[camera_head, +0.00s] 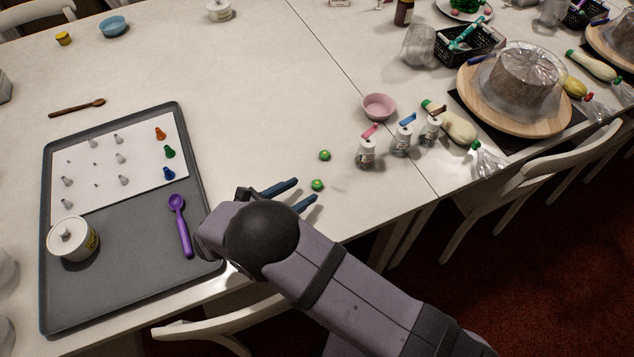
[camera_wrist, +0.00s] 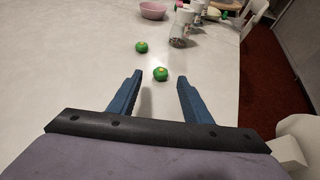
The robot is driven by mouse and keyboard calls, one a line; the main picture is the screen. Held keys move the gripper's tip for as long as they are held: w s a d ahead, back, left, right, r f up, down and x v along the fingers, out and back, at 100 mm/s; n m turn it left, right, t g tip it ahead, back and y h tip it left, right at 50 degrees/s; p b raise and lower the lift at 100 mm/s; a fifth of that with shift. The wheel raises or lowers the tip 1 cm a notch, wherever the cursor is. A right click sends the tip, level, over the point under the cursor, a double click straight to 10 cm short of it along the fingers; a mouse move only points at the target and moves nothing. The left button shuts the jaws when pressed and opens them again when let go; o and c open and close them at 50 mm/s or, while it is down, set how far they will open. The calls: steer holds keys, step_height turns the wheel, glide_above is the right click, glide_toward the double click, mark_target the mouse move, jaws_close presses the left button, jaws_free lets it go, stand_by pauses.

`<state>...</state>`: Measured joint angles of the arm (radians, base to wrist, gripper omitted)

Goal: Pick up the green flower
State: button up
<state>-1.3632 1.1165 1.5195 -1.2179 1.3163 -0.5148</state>
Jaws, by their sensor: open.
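Two small round green things that look like the green flowers lie on the white table. The nearer green flower (camera_head: 317,185) is just beyond my gripper's fingertips; in the wrist view (camera_wrist: 160,73) it shows a yellow spot and sits between and ahead of the fingers. The farther green flower (camera_head: 324,155) lies behind it, and is up and to the left in the wrist view (camera_wrist: 141,47). My gripper (camera_head: 305,192) is open and empty, low over the table, its two blue fingers (camera_wrist: 157,85) pointing at the nearer flower without touching it.
Small bottles (camera_head: 366,153) with coloured tops and a pink bowl (camera_head: 379,107) stand beyond the flowers to the right. A grey tray (camera_head: 120,270) with nozzles, a purple spoon (camera_head: 181,226) and a white pot (camera_head: 73,240) lies left. The table's front edge is close to my arm.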

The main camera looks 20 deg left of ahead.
mark_target(316, 183)
steer(key=p+x, duration=0.2)
steer(key=x, duration=0.2)
steer(key=shift+d+r, duration=0.1)
steer(key=shift+d, duration=0.05)
steer(key=shift+w+d+f, duration=0.15)
steer(key=shift+w+f, duration=0.2)
steer(key=shift+w, duration=0.15)
steer(key=c, duration=1.1)
